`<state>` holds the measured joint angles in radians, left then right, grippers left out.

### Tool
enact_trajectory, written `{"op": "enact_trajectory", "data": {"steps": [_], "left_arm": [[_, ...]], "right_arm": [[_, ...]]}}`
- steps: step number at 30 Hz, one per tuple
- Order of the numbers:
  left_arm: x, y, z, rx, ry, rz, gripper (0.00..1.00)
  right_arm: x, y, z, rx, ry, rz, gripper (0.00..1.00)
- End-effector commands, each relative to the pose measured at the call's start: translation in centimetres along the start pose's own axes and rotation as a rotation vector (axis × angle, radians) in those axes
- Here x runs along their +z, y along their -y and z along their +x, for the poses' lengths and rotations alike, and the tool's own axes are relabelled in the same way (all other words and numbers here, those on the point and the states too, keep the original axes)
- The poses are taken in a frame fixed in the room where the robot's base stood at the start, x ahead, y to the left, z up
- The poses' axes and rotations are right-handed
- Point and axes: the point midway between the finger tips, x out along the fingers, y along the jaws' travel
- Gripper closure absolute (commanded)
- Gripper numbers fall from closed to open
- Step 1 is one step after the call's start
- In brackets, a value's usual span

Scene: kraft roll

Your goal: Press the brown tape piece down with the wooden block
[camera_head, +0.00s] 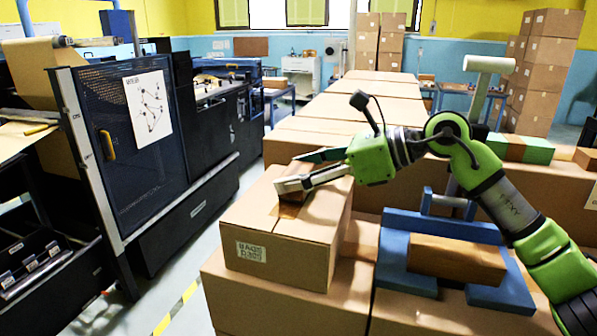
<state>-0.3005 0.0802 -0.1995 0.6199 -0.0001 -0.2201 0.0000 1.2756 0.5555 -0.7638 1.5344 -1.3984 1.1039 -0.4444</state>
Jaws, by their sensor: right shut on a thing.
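My right gripper (294,172) reaches in from the right over the top of a cardboard box (245,210). Its fingers are spread around a brown thing, which looks like the wooden block and is mostly hidden by the near finger. A darker brown tape piece (289,211) shows on the box top, just below the near finger. Whether the block touches the tape cannot be told. My left gripper is not in view.
A blue frame with a brown block-shaped piece (457,259) stands on boxes at the lower right. A green and tan package (520,148) lies behind my right arm. A dark machine (130,140) stands at left, with floor between.

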Motion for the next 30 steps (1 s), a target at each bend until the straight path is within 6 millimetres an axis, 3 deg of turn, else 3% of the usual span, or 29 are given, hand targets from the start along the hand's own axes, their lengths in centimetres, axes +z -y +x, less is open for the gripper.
{"op": "enact_trajectory", "data": {"steps": [5, 30], "left_arm": [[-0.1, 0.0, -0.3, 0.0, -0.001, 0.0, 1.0], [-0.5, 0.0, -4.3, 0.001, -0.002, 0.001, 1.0]], "right_arm": [[0.1, -0.1, -0.1, 0.002, -0.005, 0.002, 0.63], [6.3, 0.0, -2.6, 0.001, -0.002, 0.0, 0.63]]}}
